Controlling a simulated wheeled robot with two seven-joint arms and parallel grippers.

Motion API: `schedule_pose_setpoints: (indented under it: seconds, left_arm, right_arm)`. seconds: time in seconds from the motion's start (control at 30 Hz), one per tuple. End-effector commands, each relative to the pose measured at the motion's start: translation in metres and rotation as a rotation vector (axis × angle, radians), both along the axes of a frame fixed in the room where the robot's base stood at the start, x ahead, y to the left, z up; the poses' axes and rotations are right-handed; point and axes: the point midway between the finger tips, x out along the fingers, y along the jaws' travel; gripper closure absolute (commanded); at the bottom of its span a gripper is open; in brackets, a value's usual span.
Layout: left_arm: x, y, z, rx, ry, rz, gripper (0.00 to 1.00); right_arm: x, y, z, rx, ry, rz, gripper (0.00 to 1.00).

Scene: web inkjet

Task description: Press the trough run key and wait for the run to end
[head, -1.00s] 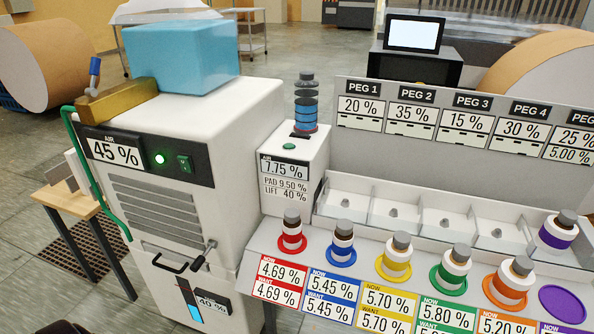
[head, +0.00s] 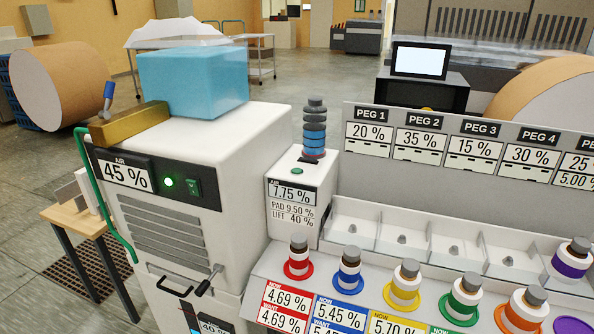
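A white cabinet (head: 262,135) stands at the left with an AIR 45 % display (head: 124,174), a lit green lamp (head: 169,182) and a green square key (head: 194,187). A smaller white box (head: 292,229) stands right of it, with a green round button (head: 297,171) on top and a 7.75 % display (head: 292,193). I cannot tell which of these keys is the trough run key. Neither of my grippers shows in the head view.
A translucent blue block (head: 193,80) and a brass bar (head: 129,124) lie on the cabinet. A row of trays (head: 352,226) and several coloured-ring pegs (head: 349,270) with percentage labels fill the right. A small wooden table (head: 73,219) stands left.

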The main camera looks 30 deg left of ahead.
Motion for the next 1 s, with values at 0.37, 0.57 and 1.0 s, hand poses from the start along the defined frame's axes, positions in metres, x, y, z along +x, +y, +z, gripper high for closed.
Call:
schedule_pose_setpoints:
  seconds: [0.37,0.57,1.0]
  left_arm:
    - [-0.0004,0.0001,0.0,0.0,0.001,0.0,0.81]
    - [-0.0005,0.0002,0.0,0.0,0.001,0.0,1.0]
    - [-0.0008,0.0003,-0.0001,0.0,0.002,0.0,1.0]
  right_arm:
    - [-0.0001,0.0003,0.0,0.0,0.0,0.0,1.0]
    - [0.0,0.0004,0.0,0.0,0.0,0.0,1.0]
    - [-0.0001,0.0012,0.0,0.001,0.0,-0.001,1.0]
